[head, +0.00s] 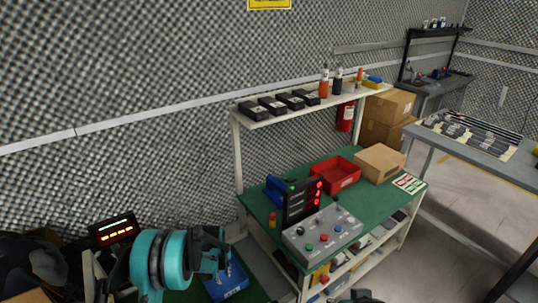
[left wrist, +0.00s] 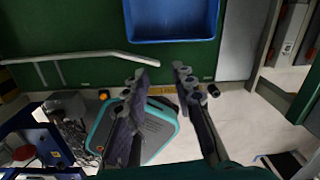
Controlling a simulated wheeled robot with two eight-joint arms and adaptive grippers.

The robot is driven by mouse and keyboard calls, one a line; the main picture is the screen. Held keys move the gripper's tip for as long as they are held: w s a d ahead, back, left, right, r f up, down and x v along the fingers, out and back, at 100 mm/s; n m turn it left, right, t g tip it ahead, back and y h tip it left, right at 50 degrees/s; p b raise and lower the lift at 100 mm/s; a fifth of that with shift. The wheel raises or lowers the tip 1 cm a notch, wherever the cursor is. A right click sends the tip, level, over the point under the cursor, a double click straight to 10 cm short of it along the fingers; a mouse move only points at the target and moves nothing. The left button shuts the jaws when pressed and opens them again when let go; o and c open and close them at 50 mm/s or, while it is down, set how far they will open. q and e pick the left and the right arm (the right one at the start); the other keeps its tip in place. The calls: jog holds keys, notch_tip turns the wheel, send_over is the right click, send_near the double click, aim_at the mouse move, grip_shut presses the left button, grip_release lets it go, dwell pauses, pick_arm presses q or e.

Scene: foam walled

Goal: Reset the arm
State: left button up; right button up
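My left arm (head: 160,262), teal and black, comes in at the bottom left of the head view. Its gripper (head: 222,250) is over the left end of the green workbench area, near a blue bin (head: 226,278). In the left wrist view the two dark fingers of my left gripper (left wrist: 165,95) stand apart with nothing between them. The blue bin also shows beyond the fingertips (left wrist: 170,38). My right gripper cannot be made out in either view.
A green workbench (head: 262,203) carries a grey control box (head: 322,232), a red tray (head: 335,174) and a cardboard box (head: 380,163). A shelf (head: 275,118) with black devices runs above it. A grey table (head: 450,155) stands at right. Bare floor (head: 460,215) lies between.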

pick_arm(q)
jog(key=s+r+n+t, duration=0.1)
jog(key=s+r+n, duration=0.25)
jog(key=r, duration=0.45)
jog(key=s+r+n+t, duration=0.1)
jog(key=s+r+n, duration=0.2)
jog(key=r+n, duration=0.35)
jog(key=s+r+n+t, duration=0.1)
jog(key=s+r+n, duration=0.2)
jog(key=r, duration=0.7)
jog(key=s+r+n+t, duration=0.1)
jog(key=s+r+n, duration=0.1)
jog(key=s+n, duration=0.5)
jog(key=s+r+n+t, duration=0.2)
jog(key=s+r+n, duration=0.1)
jog(key=s+n, duration=0.4)
jog(key=shift+s+t, duration=0.3)
jog(key=shift+s, duration=0.95)
